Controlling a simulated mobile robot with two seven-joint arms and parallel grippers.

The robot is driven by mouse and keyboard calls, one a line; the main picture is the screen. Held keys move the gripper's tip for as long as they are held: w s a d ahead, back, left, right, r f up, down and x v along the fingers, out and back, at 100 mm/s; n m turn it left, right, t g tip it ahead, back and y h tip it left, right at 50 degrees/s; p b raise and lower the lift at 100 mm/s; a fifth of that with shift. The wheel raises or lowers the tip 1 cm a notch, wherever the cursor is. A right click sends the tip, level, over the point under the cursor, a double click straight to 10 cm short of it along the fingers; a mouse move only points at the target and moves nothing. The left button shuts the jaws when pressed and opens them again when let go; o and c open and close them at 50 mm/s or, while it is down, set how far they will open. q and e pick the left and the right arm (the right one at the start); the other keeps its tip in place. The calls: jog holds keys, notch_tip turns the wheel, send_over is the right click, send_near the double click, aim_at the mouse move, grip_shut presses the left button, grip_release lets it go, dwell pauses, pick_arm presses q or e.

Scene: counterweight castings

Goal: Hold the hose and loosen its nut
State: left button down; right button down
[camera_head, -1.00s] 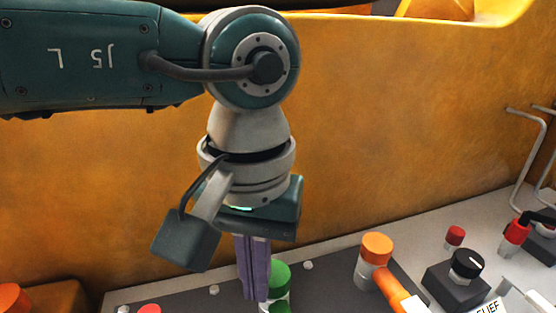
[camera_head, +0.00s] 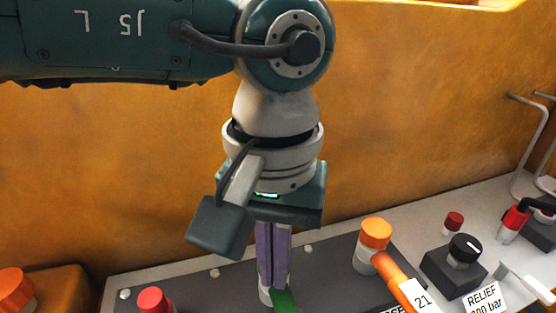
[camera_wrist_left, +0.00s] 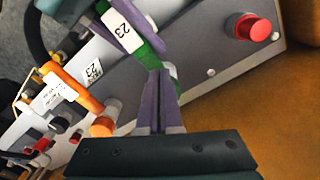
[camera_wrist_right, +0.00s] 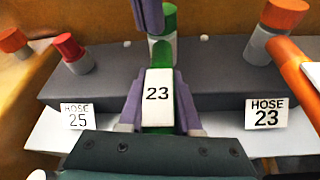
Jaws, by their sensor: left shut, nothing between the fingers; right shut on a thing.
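A green hose (camera_wrist_right: 186,95) with a white tag reading 23 leads to a green and white fitting (camera_wrist_right: 162,50). My right gripper (camera_wrist_right: 160,112) is shut on this hose, with a purple finger on each side. It is outside the head view. My left gripper (camera_head: 272,282) points down at the fitting, its purple fingers together and empty. In the left wrist view its fingers (camera_wrist_left: 158,95) overlap the fitting (camera_wrist_left: 171,70), so I cannot tell whether they touch. The fingers hide much of the fitting in the head view.
An orange-capped fitting (camera_head: 375,236) with an orange hose tagged 21 stands to the right. A red-capped fitting (camera_head: 153,300) stands to the left. A black knob (camera_head: 464,249) and a relief label are farther right. A yellow wall (camera_head: 120,190) rises behind the panel.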

pick_arm(q)
jog(key=shift+w+d, duration=0.1)
jog(key=shift+d, duration=0.2)
dwell(0.4)
jog(key=shift+s, duration=0.2)
jog(key=shift+s+r, duration=0.15)
jog(key=shift+s, duration=0.05)
notch_tip(320, 180, up, 6)
jog(key=shift+f, duration=0.1)
dwell(0.3)
jog(key=shift+w+a+f, duration=0.1)
jog(key=shift+a+f, duration=0.35)
jog(key=shift+f, duration=0.55)
jog(key=shift+w+a+f, duration=0.15)
jog(key=shift+a+f, duration=0.35)
jog(key=shift+f, duration=0.55)
jog(key=shift+w+a+f, duration=0.1)
jog(key=shift+a+f, duration=0.35)
jog(key=shift+f, duration=0.55)
jog(key=shift+w+d, duration=0.25)
